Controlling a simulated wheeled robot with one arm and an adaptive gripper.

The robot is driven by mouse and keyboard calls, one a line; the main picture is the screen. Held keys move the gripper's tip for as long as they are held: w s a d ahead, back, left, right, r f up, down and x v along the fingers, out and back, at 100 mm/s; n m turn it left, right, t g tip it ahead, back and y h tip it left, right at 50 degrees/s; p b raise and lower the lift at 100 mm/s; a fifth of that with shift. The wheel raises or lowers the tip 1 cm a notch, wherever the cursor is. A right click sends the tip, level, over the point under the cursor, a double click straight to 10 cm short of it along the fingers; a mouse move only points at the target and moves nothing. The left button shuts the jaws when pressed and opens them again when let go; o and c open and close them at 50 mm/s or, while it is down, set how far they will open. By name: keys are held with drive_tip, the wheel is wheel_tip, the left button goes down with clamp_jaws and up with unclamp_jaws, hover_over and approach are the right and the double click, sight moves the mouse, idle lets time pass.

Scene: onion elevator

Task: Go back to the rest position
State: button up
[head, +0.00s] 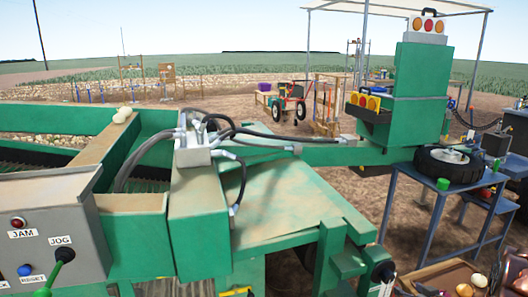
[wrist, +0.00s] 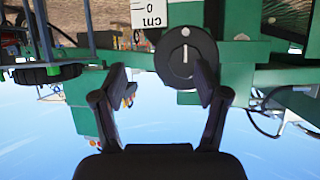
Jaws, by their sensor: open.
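My gripper (wrist: 161,72) is open in the wrist view, with its two fingers apart and nothing held between them. A round black knob (wrist: 178,62) with a white mark lies beyond the fingertips, partly behind the right finger. Whether the fingers touch the knob cannot be told. The wrist picture is upside down, with sky at the bottom. In the head view a dark round knob (head: 383,271) shows at the end of the green frame, low right of centre. I cannot make out my gripper clearly in the head view.
The green machine (head: 290,190) fills the left and middle. A grey control box (head: 45,235) with JAM and JOG labels stands at front left. A blue table (head: 405,205) carrying a black wheel (head: 448,166) is at right. Black hoses arch over the machine. Open dirt lies behind.

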drive_tip(key=s+a+r+m+g+h, duration=0.2)
drive_tip(key=s+a+r+g+h, duration=0.3)
drive_tip(key=s+a+r+g, duration=0.5)
drive_tip(key=s+a+r+g+y, duration=0.1)
drive_tip(key=s+a+r+g, duration=0.15)
drive_tip(key=s+a, duration=0.6)
drive_tip(key=s+a+r+n+g+y, duration=0.15)
drive_tip(key=s+a+r, duration=0.35)
drive_tip(key=s, duration=0.7)
drive_tip(key=s+a+r+g+y, duration=0.1)
drive_tip(key=s+a+r+g, duration=0.1)
drive_tip(key=s+a, duration=0.75)
wheel_tip(320, 180, up, 16)
drive_tip(key=t+p, duration=0.1)
drive_tip(key=p, duration=1.3)
drive_tip(key=shift+s+d+p, duration=0.2)
drive_tip(key=shift+s+p, duration=0.05)
drive_tip(key=shift+p, duration=0.15)
drive_tip(key=shift+d+f+m+y, duration=0.1)
drive_tip(key=shift+m+y, duration=0.15)
